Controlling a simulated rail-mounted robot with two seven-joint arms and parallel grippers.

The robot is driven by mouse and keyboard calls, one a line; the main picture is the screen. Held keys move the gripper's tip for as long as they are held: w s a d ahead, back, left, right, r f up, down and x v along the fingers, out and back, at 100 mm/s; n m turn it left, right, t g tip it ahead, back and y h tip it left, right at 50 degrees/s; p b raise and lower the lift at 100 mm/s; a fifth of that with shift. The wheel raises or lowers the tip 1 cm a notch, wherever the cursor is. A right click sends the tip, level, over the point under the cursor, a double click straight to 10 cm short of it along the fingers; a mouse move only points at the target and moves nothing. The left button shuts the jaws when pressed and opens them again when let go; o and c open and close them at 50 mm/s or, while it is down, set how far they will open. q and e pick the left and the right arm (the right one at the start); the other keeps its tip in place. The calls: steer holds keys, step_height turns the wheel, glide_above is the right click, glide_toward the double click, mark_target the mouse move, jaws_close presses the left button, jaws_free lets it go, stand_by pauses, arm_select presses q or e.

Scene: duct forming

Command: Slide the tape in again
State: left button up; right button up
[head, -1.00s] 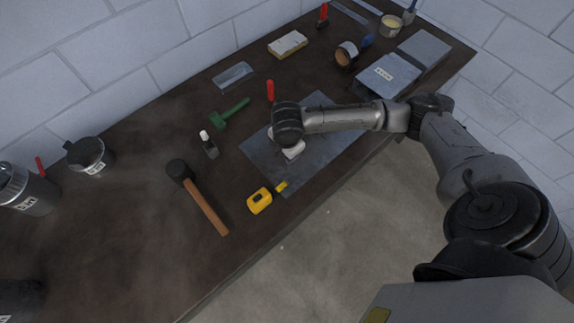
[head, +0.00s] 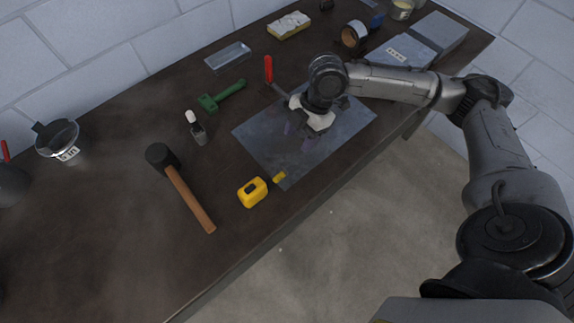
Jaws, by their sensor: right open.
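The yellow tape measure (head: 253,191) lies on the dark bench, by the near left edge of a flat grey metal sheet (head: 262,150). A short yellow piece (head: 278,176), which looks like its tape end, sticks out to the upper right over the sheet's edge. My right gripper (head: 298,137) is above the middle of the sheet, fingers pointing down, open with nothing seen between them. It is apart from the tape measure, up and to the right of it. Its height above the sheet is hard to judge. My left gripper is out of view.
A mallet (head: 188,200), a small bottle (head: 196,130) and a green tool (head: 220,96) lie left of the sheet. A red-handled tool (head: 268,70) is behind it. Grey boxes (head: 440,32) stand at the right. The bench's front edge runs close to the tape measure.

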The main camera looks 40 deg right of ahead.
mark_target(285, 169)
arm_select(q)
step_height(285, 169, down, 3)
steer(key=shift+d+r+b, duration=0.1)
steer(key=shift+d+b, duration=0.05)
steer(key=shift+b, duration=1.1)
arm_select(e)
steer(key=x, duration=1.2)
steer(key=shift+d, duration=0.1)
steer(key=c, duration=0.9)
jaws_close()
